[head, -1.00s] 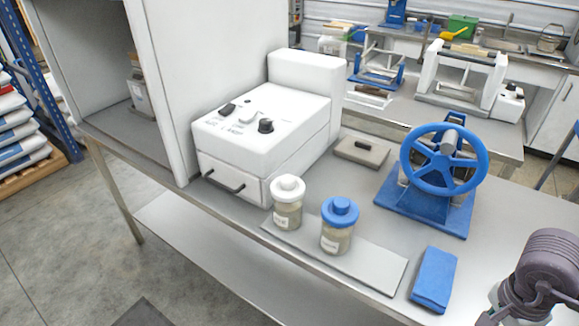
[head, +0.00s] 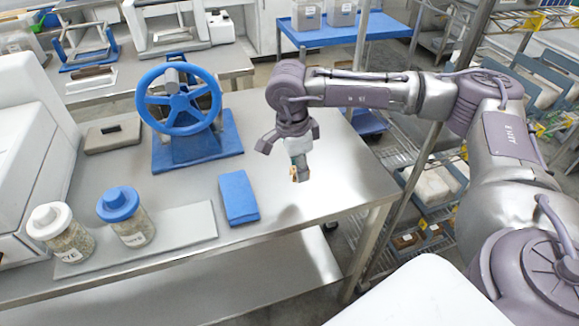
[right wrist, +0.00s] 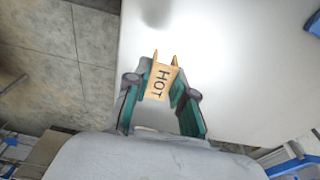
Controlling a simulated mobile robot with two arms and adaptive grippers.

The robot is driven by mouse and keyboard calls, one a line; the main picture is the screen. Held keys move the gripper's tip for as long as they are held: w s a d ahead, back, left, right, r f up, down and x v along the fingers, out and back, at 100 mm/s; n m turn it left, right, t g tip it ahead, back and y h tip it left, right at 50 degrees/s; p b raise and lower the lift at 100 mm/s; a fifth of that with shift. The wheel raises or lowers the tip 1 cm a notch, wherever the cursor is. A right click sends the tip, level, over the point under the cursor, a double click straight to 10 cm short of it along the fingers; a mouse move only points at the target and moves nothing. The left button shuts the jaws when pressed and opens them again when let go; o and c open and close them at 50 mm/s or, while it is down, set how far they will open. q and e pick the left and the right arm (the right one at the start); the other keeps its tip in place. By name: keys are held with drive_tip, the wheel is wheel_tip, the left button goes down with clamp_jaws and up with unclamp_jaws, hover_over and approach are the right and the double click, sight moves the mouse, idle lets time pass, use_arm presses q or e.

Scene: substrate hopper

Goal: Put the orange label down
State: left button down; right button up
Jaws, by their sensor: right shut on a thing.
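The orange label (right wrist: 160,82) reads "HOT" and sits between the fingertips of my right gripper (right wrist: 160,95) in the right wrist view. In the head view, my right gripper (head: 299,172) points down over the bare right end of the steel table (head: 335,160), to the right of the blue cloth. My left gripper is in neither view.
A folded blue cloth (head: 238,197) lies left of the gripper. A blue handwheel device (head: 179,99) stands behind it. A white-lidded jar (head: 61,232) and a blue-lidded jar (head: 124,216) stand on a grey plate (head: 185,229). The table's right end is clear.

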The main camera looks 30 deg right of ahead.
drive_tip(key=w+d+f, duration=0.1)
drive_tip(key=w+f, duration=0.1)
drive_tip(key=w, duration=0.1)
drive_tip(key=w+d+f+p, duration=0.1)
drive_tip(key=w, duration=0.1)
drive_tip(key=shift+w+d+f, duration=0.25)
drive_tip(key=shift+d+f, duration=0.1)
drive_tip(key=shift+f, duration=0.05)
wheel_tip(320, 180, down, 3)
drive_tip(key=shift+f+p, duration=0.1)
drive_tip(key=shift+p, duration=0.4)
drive_tip(key=shift+f, duration=0.3)
drive_tip(key=shift+f, duration=0.2)
drive_tip(key=o, duration=0.7)
